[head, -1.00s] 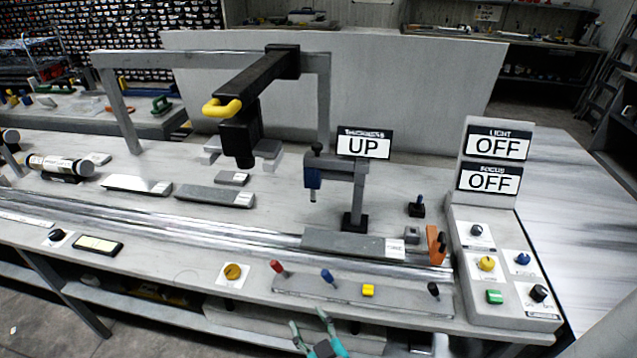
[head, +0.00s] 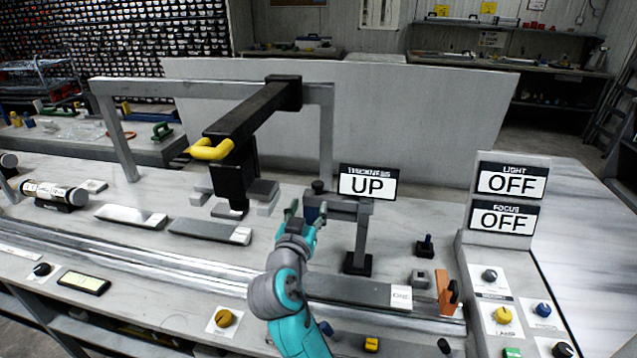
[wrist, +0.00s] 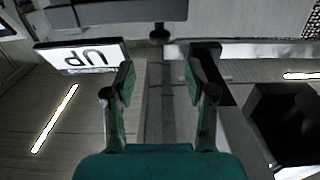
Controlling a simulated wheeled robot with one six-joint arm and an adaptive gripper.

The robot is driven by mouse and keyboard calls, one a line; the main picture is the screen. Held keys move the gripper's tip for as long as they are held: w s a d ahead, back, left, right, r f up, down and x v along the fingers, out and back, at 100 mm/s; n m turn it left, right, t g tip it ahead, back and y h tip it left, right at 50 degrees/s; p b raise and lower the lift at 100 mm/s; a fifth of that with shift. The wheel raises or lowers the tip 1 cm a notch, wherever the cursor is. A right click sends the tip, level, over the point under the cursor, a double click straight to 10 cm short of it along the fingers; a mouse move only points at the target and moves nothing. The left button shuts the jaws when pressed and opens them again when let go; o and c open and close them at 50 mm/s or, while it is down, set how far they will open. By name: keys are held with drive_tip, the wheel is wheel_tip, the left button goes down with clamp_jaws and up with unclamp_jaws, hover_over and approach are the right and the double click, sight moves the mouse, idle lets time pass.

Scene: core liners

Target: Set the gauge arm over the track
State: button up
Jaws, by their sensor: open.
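The thickness gauge stands right of the middle in the head view. Its grey gauge arm (head: 346,204) reaches left from a post on a black base (head: 357,264), with a dark knob (head: 318,187) on top. The sign (head: 368,183) reads THICKNESS UP and shows upside down in the wrist view (wrist: 80,57). The silver track (head: 130,258) runs along the bench. My gripper (head: 306,211) is open at the blue gauge head, which is partly hidden behind the fingers. Both open fingers show in the wrist view (wrist: 161,90). I cannot tell whether they touch the gauge.
A black overhead arm with a yellow handle (head: 211,150) stands left of my gripper. A grey block with a white label (head: 400,296) lies on the track. The LIGHT and FOCUS signs (head: 511,181) read OFF at the right, above several knobs. My arm hides part of the front controls.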

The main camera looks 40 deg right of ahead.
sight(316, 188)
drive_tip(key=x, duration=1)
drive_tip(key=shift+w+d, duration=0.2)
drive_tip(key=shift+d, duration=0.05)
clamp_jaws()
